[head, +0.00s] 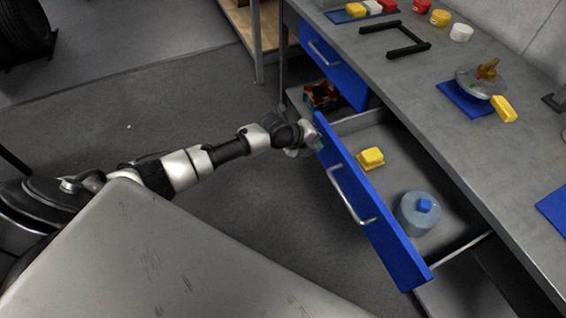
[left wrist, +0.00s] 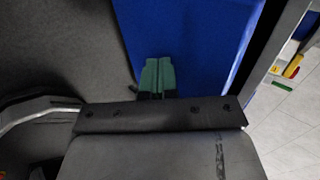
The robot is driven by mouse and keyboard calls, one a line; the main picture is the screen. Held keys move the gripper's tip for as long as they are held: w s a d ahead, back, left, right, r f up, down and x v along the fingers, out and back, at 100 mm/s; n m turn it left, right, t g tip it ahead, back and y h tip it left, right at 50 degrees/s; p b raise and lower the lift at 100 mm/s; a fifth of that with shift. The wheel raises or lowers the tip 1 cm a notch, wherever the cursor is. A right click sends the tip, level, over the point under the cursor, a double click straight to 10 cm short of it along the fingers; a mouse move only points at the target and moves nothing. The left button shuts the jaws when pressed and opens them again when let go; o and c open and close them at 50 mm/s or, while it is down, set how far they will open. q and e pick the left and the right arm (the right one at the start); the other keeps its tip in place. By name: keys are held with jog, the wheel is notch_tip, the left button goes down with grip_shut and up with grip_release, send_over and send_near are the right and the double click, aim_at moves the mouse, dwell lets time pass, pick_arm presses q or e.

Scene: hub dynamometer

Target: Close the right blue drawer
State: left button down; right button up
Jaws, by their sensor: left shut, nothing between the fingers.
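The right blue drawer (head: 365,208) is pulled well out from under the workbench, so its inside shows. Its blue front has a silver bar handle (head: 352,196). In it lie a yellow block (head: 371,158) and a translucent round container with a blue knob (head: 418,213). My left gripper (head: 314,142) is at the far left end of the drawer front; I cannot tell whether it touches. In the left wrist view its green fingertips (left wrist: 157,76) are together and empty, before a blue panel (left wrist: 190,45). My right gripper is out of view.
The left blue drawer (head: 333,68) is beside it, with a colored box (head: 321,95) below. Open floor (head: 240,210) lies before the drawers.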

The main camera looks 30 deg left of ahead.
pick_arm(q)
jog(key=b, duration=0.5)
send_near(362, 143)
jog(key=shift+s+a+r, duration=0.45)
jog(key=shift+s+a, duration=0.2)
jog(key=shift+s, duration=0.1)
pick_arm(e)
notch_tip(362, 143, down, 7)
pick_arm(q)
jog(key=w+d+b, duration=0.2)
jog(key=w+b, duration=0.1)
jog(key=shift+w+d, duration=0.15)
jog(key=shift+d, duration=0.2)
jog(key=w+d+b, duration=0.2)
jog(key=w+b, duration=0.1)
jog(key=shift+w+d, duration=0.3)
jog(key=shift+d, duration=0.05)
jog(key=shift+w+d+r, duration=0.1)
jog(key=shift+w+d, duration=0.15)
jog(key=shift+w, duration=0.05)
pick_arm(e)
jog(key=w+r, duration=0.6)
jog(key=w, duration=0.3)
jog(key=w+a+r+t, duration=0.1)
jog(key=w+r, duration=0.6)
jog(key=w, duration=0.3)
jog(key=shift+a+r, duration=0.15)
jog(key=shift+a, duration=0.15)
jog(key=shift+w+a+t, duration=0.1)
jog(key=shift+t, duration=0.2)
